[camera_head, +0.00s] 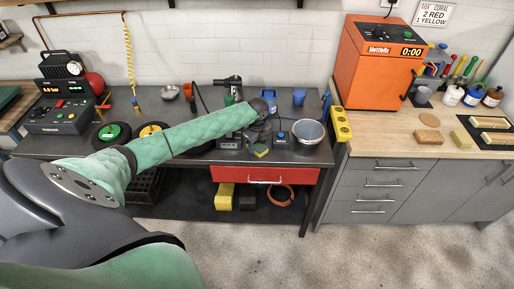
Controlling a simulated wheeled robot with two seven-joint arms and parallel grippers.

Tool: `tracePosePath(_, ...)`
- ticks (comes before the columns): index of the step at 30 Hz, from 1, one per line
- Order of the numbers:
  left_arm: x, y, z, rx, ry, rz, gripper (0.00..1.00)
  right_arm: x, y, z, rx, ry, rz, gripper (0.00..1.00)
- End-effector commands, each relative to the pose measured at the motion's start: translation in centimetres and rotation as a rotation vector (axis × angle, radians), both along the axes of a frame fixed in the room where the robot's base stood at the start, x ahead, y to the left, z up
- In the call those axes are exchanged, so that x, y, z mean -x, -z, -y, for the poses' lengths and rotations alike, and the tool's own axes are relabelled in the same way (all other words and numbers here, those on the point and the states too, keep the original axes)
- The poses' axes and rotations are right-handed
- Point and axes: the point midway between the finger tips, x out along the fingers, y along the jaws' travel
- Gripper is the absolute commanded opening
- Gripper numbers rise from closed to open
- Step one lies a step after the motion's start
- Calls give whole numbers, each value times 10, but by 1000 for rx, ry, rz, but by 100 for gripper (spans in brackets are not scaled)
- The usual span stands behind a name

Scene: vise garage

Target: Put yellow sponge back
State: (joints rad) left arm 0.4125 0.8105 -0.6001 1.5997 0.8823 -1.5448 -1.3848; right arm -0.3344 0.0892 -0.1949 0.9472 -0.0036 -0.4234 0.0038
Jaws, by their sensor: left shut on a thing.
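My left arm reaches in from the left across the dark workbench. My left gripper (262,143) is above the front part of the bench, over the red drawer. It is shut on a small yellow sponge (261,151) with a green side, held below the fingers. The fingers hide part of the sponge. My right gripper is not in view.
Close around the gripper are dark devices, a metal bowl (308,131) and a blue cup (299,97). The wooden counter (388,135) holds an orange oven (375,62) and a yellowish block (461,138).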

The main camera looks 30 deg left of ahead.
Motion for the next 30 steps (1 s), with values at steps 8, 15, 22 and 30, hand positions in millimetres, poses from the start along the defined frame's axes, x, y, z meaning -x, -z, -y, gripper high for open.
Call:
tracePosePath(8,0,0,0,0,0,0,31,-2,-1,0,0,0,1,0)
tracePosePath(15,0,3,0,0,0,0,61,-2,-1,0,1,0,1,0)
tracePosePath(22,0,3,0,0,0,0,71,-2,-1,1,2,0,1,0)
tracePosePath(30,0,-6,0,0,-1,0,71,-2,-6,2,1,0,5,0)
